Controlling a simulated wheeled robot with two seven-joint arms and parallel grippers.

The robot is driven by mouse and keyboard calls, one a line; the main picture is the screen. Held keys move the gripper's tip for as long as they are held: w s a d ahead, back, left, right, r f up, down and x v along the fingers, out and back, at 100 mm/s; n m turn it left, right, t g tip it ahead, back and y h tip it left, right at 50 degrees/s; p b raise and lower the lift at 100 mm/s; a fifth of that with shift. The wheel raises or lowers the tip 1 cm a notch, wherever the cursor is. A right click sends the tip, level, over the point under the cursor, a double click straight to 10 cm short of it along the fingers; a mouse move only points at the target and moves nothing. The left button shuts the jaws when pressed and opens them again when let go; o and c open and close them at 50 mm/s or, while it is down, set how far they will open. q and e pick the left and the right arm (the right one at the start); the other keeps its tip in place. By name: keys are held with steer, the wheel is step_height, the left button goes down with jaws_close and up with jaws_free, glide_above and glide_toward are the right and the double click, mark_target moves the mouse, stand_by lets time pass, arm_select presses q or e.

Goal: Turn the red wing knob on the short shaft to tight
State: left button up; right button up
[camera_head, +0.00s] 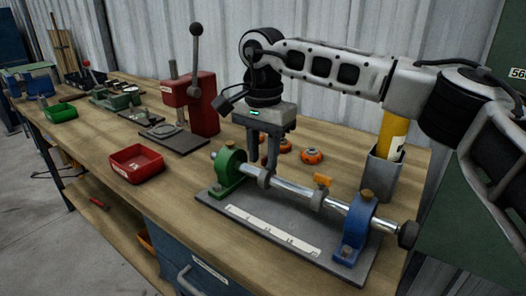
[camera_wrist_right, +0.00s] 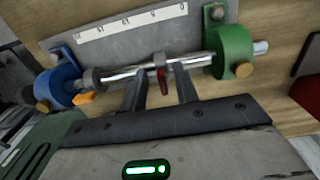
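A metal shaft (camera_head: 290,188) runs between a green bearing block (camera_head: 229,171) and a blue one (camera_head: 356,230) on a grey base plate. In the right wrist view, the red wing knob (camera_wrist_right: 163,82) sits at a grey collar (camera_wrist_right: 159,61) on the shaft. My right gripper (camera_head: 262,163) points down at the shaft near the green block. In the right wrist view its fingers (camera_wrist_right: 160,76) are apart, one on each side of the red knob, with gaps visible. My left gripper is not in view.
An orange wing knob (camera_head: 322,180) sits at another collar beside the blue block. Orange round parts (camera_head: 312,156) lie behind the shaft. A grey holder (camera_head: 383,170) with a yellow cylinder stands at right. A red tray (camera_head: 136,164) and red press (camera_head: 190,100) stand left.

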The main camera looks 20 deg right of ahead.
steer(key=shift+c, duration=0.3)
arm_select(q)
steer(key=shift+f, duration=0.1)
arm_select(e)
jaws_close()
